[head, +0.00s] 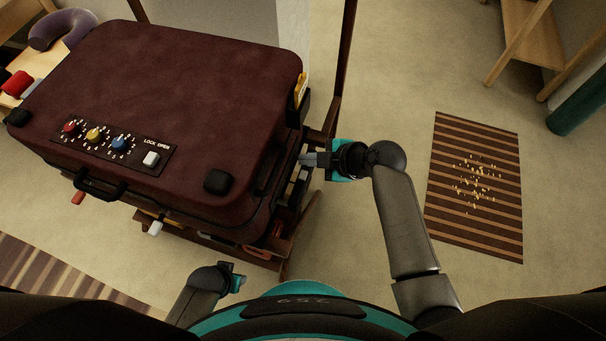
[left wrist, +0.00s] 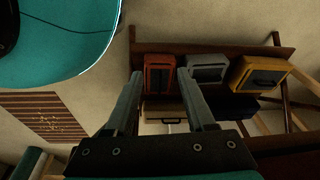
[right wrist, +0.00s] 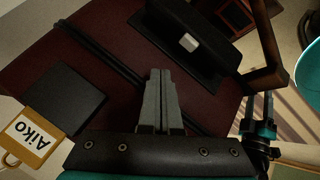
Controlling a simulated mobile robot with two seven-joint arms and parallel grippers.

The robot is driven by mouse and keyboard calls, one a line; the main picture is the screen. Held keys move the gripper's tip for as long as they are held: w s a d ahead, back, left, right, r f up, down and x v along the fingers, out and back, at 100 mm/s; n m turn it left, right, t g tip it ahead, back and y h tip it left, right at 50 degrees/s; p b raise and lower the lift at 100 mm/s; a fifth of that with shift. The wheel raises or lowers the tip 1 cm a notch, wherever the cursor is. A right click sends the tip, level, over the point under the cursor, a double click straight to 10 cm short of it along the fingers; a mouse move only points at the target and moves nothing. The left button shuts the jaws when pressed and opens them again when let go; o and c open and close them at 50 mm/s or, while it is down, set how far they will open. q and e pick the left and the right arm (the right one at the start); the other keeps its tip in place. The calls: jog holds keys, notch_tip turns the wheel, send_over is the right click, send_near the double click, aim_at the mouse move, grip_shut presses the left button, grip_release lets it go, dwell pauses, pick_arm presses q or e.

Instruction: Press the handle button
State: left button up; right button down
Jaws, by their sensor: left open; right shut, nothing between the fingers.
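A dark red suitcase (head: 180,80) lies on a wooden rack. In the right wrist view, its side (right wrist: 130,40) carries a black recessed panel with a pale grey button (right wrist: 188,43). I take this as the handle button; it is not clear in the head view. My right gripper (head: 305,160) is shut and empty at the suitcase's right side. In the right wrist view its fingertips (right wrist: 160,72) point toward the side, below the button in the picture; contact cannot be told. My left gripper (head: 238,278) is low in front of the rack, open and empty (left wrist: 157,76).
The suitcase top has a dial panel with a white switch (head: 151,159) and a front carry handle (head: 100,188). A yellow "Aiko" tag (right wrist: 30,138) hangs at its side. Small cases, including an orange one (left wrist: 160,75), sit on the rack below. A striped mat (head: 475,190) lies right.

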aim_at(308, 178)
notch_tip(308, 178, down, 3)
jog(key=shift+r+b, duration=0.1)
jog(key=shift+b, duration=1.05)
pick_arm(q)
jog(key=w+d+r, duration=0.2)
jog(key=w+r, duration=0.1)
jog(key=r, duration=0.3)
jog(key=shift+d+b, duration=0.15)
jog(key=shift+b, duration=0.2)
pick_arm(e)
jog(key=shift+f, duration=0.45)
pick_arm(q)
jog(key=shift+w, duration=0.1)
jog(key=shift+f, duration=0.1)
pick_arm(e)
jog(key=shift+f, duration=0.1)
pick_arm(q)
jog(key=shift+f+b, duration=0.25)
jog(key=shift+b, duration=0.05)
pick_arm(e)
jog(key=shift+f, duration=0.35)
